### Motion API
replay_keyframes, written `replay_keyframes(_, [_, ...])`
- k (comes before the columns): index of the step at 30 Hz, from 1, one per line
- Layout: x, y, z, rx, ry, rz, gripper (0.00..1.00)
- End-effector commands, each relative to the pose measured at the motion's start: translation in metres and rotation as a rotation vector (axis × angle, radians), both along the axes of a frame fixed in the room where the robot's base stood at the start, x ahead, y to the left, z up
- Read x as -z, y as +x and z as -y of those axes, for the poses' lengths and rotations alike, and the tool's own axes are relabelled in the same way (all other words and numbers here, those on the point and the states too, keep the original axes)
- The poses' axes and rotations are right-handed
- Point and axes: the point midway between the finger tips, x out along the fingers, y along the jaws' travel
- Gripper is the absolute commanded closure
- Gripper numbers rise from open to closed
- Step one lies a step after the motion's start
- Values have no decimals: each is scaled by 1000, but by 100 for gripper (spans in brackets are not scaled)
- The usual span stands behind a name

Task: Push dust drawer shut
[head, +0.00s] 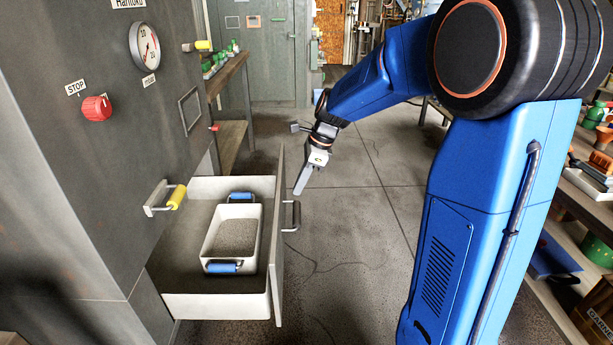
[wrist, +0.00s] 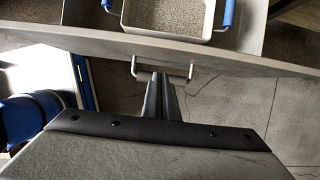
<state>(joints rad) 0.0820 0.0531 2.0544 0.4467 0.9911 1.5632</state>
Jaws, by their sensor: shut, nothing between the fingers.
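The dust drawer (head: 279,240) stands pulled out from the grey cabinet in the head view. A dark bar handle (head: 292,216) is on its front panel. Inside the drawer sits a white bin (head: 210,245) with blue grips, holding grey dust. My gripper (head: 301,188) is shut and empty, just outside the front panel near the handle. In the wrist view, the shut fingers (wrist: 158,78) point at the drawer front (wrist: 90,37) and overlap the handle (wrist: 183,77). I cannot tell whether they touch it.
The grey cabinet (head: 80,190) carries a red stop knob (head: 96,108), a gauge (head: 145,46) and a yellow-handled lever (head: 176,197). A bench (head: 227,74) stands behind the drawer. Shelves (head: 565,190) line the right side. The floor (head: 350,230) in front of the drawer is clear.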

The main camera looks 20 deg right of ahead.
Motion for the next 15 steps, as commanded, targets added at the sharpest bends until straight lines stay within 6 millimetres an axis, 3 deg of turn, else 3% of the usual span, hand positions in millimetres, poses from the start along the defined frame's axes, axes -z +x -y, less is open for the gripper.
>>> replay_keyframes(6, [-1,6,-18,-2,0,1,100])
replay_keyframes(15, [-1,10,-30,-1,0,1,100])
